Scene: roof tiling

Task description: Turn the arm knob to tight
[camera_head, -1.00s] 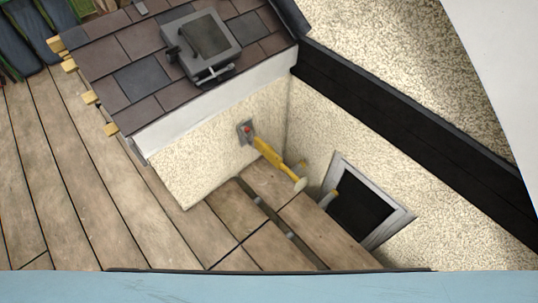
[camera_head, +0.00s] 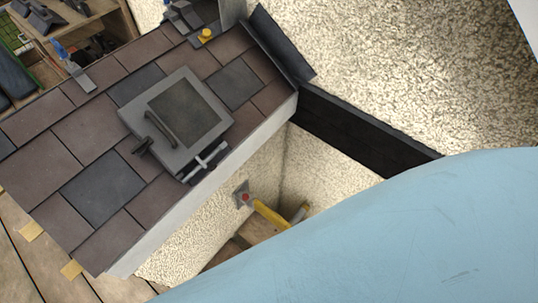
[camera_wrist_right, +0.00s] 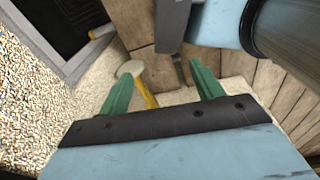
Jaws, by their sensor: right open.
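The yellow arm (camera_head: 270,213) juts from a grey wall bracket with a red spot (camera_head: 243,197) on the cream wall below the small roof. My own blue body part hides its lower end in the head view. In the right wrist view, the yellow arm (camera_wrist_right: 147,90) shows beyond my fingers, with a pale round cream piece (camera_wrist_right: 131,68) at its end. I cannot tell which part is the knob or how it is set. My left gripper is not in view.
A tiled roof (camera_head: 95,185) with a grey hatch (camera_head: 185,115) stands above the bracket. A dark beam (camera_head: 365,130) runs along the textured wall. The dark framed opening (camera_wrist_right: 65,25) is at upper left in the wrist view. Wooden planks (camera_wrist_right: 130,20) lie below.

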